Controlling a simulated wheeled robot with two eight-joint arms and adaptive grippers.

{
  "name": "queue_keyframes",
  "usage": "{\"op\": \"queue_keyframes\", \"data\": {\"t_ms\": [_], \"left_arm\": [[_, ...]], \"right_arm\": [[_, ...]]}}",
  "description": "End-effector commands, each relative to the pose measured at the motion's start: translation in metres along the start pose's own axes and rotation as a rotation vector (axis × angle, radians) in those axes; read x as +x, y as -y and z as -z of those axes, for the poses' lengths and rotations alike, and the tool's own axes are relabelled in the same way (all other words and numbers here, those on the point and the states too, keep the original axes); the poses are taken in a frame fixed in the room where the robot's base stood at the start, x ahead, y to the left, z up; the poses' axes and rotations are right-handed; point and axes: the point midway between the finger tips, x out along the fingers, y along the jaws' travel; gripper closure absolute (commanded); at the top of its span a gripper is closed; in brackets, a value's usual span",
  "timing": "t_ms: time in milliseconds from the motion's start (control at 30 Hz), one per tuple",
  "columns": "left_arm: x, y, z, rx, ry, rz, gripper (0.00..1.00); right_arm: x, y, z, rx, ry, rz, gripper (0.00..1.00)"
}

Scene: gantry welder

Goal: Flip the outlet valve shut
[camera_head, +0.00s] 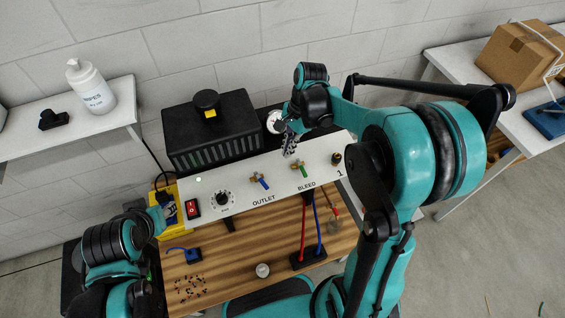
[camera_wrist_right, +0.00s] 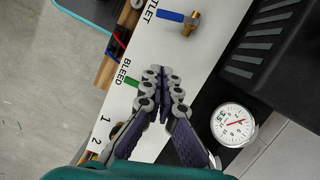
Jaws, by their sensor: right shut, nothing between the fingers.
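The outlet valve (camera_head: 260,181) is a brass fitting with a blue lever on the white panel (camera_head: 236,197), above the word OUTLET. It also shows at the top of the right wrist view (camera_wrist_right: 178,18), its blue lever pointing left there. The bleed valve (camera_head: 301,170) with a green lever sits to its right; in the right wrist view its green lever (camera_wrist_right: 131,81) is partly hidden by my fingers. My right gripper (camera_head: 289,152) is shut and empty, above the panel's back edge near the bleed valve, apart from the outlet valve. My left gripper is not clearly visible.
A pressure gauge (camera_wrist_right: 233,125) stands behind the panel. A black vented box (camera_head: 212,132) with a knob is behind the panel's left part. A red switch (camera_head: 193,208) and a dial (camera_head: 222,199) are left of the outlet valve.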

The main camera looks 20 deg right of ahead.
Motion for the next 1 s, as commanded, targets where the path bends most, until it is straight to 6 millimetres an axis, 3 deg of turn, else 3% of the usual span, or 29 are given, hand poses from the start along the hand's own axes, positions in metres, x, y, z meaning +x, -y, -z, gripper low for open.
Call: {"op": "queue_keyframes", "data": {"t_ms": [167, 533, 700, 1000], "left_arm": [[0.008, 0.0, -0.006, 0.0, 0.0, 0.0, 0.6], [0.028, 0.0, -0.02, 0.0, 0.0, 0.0, 0.6], [0.03, 0.0, -0.021, 0.0, 0.0, 0.0, 0.6], [0.031, 0.0, -0.022, 0.0, 0.0, 0.0, 0.6]], "right_arm": [[0.026, 0.0, 0.0, -0.001, 0.0, 0.0, 1.0], [0.104, 0.001, 0.001, -0.003, -0.001, 0.002, 1.0], [0.105, 0.0, -0.027, -0.005, -0.001, 0.001, 1.0], [0.107, 0.0, -0.039, -0.002, -0.001, 0.002, 1.0]]}}
